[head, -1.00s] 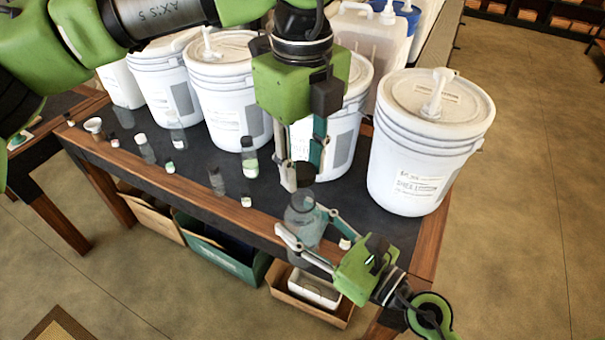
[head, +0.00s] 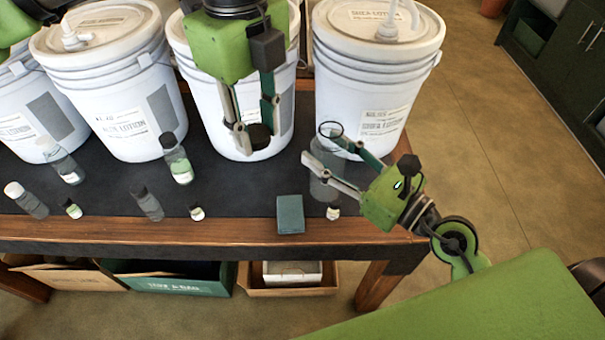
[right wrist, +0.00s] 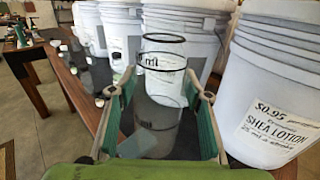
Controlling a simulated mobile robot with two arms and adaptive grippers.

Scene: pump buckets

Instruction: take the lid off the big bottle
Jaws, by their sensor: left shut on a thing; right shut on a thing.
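The big bottle (head: 324,187) is clear and stands upright near the table's front edge, its round mouth open at the top. My right gripper (head: 326,158) is shut around its upper part, from the right. In the right wrist view the bottle (right wrist: 160,88) shows between the two fingers (right wrist: 162,95), with an open dark-rimmed mouth. The dark lid (head: 260,137) is apart from the bottle, to its left. My left gripper (head: 254,134) points down and is shut on the lid, holding it in front of a white bucket.
Large white buckets (head: 374,75) with pumps line the back of the dark table. Several small bottles (head: 178,163) stand to the left. A teal block (head: 290,214) lies at the front edge. Boxes (head: 170,279) sit below the table.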

